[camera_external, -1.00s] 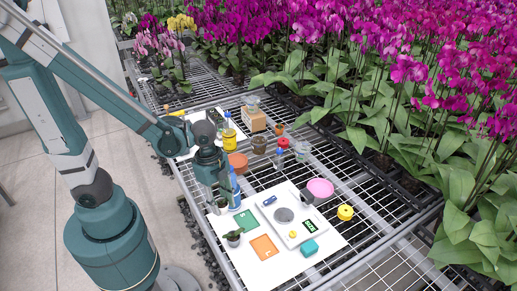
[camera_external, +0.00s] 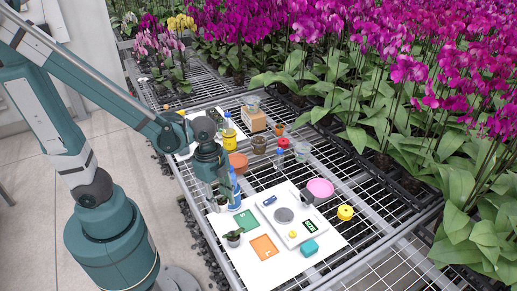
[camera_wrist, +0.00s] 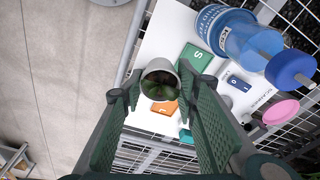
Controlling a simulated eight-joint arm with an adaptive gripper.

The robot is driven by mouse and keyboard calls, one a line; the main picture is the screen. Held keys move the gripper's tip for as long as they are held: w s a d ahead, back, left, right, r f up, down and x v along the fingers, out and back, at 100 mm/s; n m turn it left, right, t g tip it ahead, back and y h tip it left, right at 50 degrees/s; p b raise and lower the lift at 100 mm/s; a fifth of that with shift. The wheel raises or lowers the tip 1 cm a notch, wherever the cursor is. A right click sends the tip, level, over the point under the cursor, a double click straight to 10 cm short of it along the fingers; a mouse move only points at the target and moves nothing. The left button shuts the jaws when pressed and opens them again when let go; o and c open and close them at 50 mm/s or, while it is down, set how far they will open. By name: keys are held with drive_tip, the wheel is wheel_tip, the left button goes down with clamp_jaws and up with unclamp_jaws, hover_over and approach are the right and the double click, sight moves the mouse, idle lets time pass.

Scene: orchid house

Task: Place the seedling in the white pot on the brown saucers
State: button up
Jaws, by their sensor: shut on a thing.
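My gripper (camera_external: 217,194) hangs over the near left edge of the bench, its fingers pointing down. In the wrist view its fingertips (camera_wrist: 160,85) close on the sides of a white pot (camera_wrist: 151,92) with a small green seedling (camera_wrist: 160,80) inside. The pot appears upright; it is small and partly hidden by the fingers in the external view.
A blue bottle (camera_external: 235,192) stands close beside my gripper.

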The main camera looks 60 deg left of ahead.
wheel_tip(320, 180, up, 15)
drive_tip(key=p, duration=0.7)
hover_over(237, 161)
wheel_tip(237, 161, down, 11)
drive_tip(key=shift+a, duration=0.35)
idle(0.5)
drive_tip(key=shift+f, duration=0.1)
drive_tip(key=shift+f+b, duration=0.45)
drive_tip(key=shift+f, duration=2.3)
drive_tip(key=shift+f+b, duration=0.35)
drive_tip(key=shift+f, duration=1.75)
